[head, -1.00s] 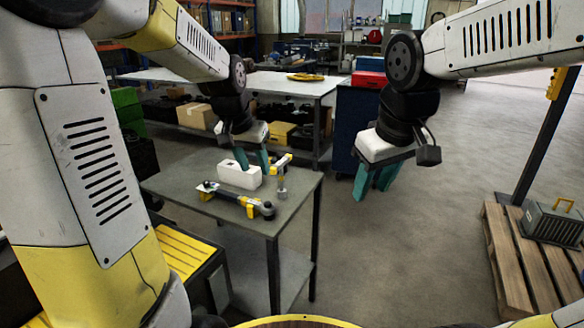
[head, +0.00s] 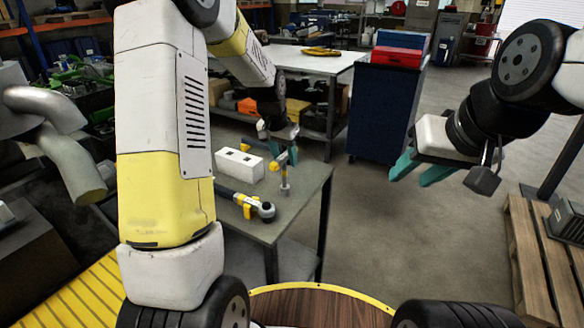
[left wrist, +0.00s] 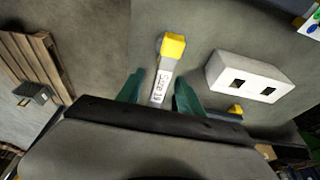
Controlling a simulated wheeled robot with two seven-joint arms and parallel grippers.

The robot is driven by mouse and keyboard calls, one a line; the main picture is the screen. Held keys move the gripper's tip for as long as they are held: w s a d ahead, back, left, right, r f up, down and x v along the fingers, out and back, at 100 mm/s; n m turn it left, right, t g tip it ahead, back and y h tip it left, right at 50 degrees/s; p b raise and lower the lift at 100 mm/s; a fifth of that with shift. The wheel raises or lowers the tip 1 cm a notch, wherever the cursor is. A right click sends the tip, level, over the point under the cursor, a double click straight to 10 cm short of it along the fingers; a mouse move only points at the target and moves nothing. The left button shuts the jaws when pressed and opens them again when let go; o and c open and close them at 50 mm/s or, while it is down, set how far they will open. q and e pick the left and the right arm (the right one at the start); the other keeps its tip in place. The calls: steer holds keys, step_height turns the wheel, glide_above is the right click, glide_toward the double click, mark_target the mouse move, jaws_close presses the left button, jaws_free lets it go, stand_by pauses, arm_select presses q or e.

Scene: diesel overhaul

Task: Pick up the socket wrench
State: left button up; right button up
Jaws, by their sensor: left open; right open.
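A grey upright tool with a yellow end (head: 284,184), which looks like the socket wrench, stands near the table's right edge. In the left wrist view this tool (left wrist: 163,74) shows a white label reading "Size 19". My left gripper (head: 281,156) is open at the tool's upper part. In the left wrist view its teal fingers (left wrist: 158,92) lie on either side of the tool, with gaps visible. A ratchet-headed tool (head: 266,211) with yellow parts lies nearer the front, partly hidden by my left arm. My right gripper (head: 408,174) is open and empty, right of the table.
A white block with two square holes (head: 239,166) sits beside the upright tool on the grey table (head: 305,190). A blue cabinet (head: 384,110) and a white-topped bench (head: 310,62) stand behind. A wooden pallet (head: 535,255) is at right. The floor between is clear.

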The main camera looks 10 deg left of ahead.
mark_target(285, 175)
arm_select(q)
steer(key=x, duration=0.3)
steer(key=shift+f, duration=0.1)
jaws_close()
stand_by(1.3)
